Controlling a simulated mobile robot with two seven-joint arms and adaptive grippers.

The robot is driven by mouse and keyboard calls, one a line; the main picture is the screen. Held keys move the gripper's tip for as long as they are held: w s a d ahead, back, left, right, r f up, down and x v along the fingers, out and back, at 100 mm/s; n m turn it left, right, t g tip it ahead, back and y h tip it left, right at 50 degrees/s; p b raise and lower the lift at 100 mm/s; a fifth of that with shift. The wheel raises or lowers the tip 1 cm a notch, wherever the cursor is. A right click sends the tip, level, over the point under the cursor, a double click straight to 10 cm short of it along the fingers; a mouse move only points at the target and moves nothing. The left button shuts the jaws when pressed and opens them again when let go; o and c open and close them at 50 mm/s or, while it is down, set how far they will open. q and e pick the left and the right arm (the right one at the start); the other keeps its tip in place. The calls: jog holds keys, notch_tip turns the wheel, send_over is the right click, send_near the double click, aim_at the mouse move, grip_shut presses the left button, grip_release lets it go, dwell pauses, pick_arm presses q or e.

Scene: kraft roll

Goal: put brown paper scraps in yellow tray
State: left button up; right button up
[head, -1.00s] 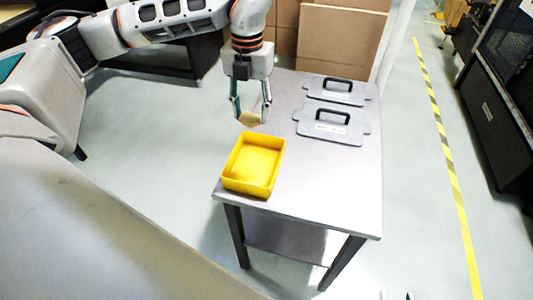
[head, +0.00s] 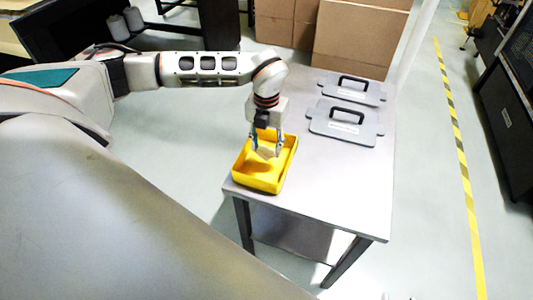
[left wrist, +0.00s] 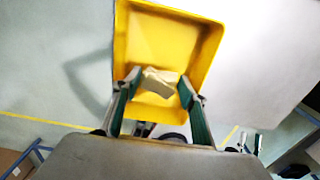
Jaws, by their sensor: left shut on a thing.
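The yellow tray (head: 257,184) sits at the near left corner of the grey table. My left gripper (head: 267,153) points down over the tray, its fingertips within the tray's outline. It is shut on a small tan paper scrap, which shows between the fingers in the left wrist view (left wrist: 157,83). In that view the yellow tray (left wrist: 170,40) lies behind the scrap, and the part of its floor that I can see is bare. Whether the scrap touches the tray floor, I cannot tell. My right gripper is not in view.
Two grey plates with black handles, one nearer (head: 345,124) and one farther (head: 350,86), lie on the table (head: 325,185) behind and right of the tray. The table's front right is clear. Cardboard boxes (head: 355,40) stand behind the table.

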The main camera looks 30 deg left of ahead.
aim_at(267, 148)
pick_arm(q)
notch_tip(267, 148, down, 4)
jog(key=shift+r, duration=0.1)
jog(key=shift+f, duration=0.4)
jog(key=o, duration=0.8)
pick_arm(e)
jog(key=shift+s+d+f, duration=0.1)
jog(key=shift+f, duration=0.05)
pick_arm(q)
jog(key=shift+r, duration=0.35)
notch_tip(267, 148, up, 12)
jog(key=shift+f, duration=0.15)
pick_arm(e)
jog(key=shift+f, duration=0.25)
